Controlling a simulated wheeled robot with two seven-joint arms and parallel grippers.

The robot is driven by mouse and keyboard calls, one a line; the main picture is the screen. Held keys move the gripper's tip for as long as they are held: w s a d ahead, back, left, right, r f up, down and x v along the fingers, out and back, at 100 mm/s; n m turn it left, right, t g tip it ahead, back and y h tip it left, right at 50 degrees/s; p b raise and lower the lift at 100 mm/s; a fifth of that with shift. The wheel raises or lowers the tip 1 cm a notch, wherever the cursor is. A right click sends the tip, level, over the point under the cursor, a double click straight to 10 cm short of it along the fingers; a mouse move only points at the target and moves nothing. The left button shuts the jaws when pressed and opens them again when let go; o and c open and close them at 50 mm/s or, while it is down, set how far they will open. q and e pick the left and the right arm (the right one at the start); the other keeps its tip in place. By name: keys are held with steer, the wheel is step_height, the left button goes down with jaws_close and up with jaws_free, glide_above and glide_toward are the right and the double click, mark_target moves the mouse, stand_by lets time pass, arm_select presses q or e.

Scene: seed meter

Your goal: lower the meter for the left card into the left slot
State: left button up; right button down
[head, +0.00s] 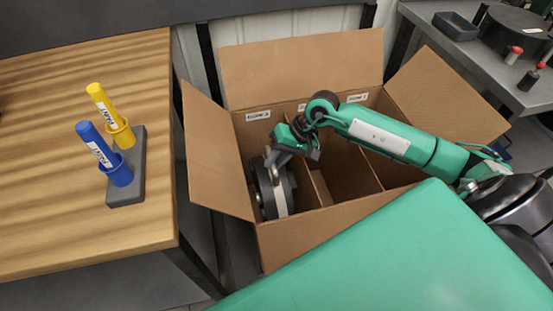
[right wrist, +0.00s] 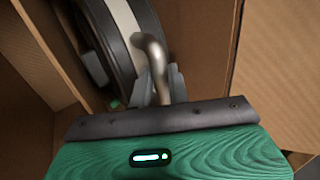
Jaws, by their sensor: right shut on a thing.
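The seed meter (head: 272,190) is a dark round disc with a light band, standing on edge inside the left slot (head: 244,135) of the cardboard box (head: 330,222). It also shows in the right wrist view (right wrist: 122,40), with a curved metal handle (right wrist: 153,62). My right gripper (head: 283,150) reaches down over the left slot. Its fingers (right wrist: 158,84) are shut on the handle. The meter's lower part is hidden, so I cannot tell whether it touches the box floor. My left gripper is not in view.
Cardboard dividers (head: 320,188) split the box, and its other slots look empty. Its flaps stand open. A wooden table (head: 60,210) at left holds a yellow marker (head: 108,105) and a blue marker (head: 98,145) in a stand. A grey bench (head: 480,55) is at right.

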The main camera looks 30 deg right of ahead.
stand_by(0.3)
steer(key=c, duration=1.3)
jaws_free()
steer(key=shift+o, duration=0.2)
steer(key=shift+s+f, duration=0.1)
steer(key=shift+f, duration=0.2)
step_height(320, 180, up, 12)
steer(key=p, duration=0.3)
steer(key=shift+r+p, duration=0.2)
steer(key=shift+p, duration=0.15)
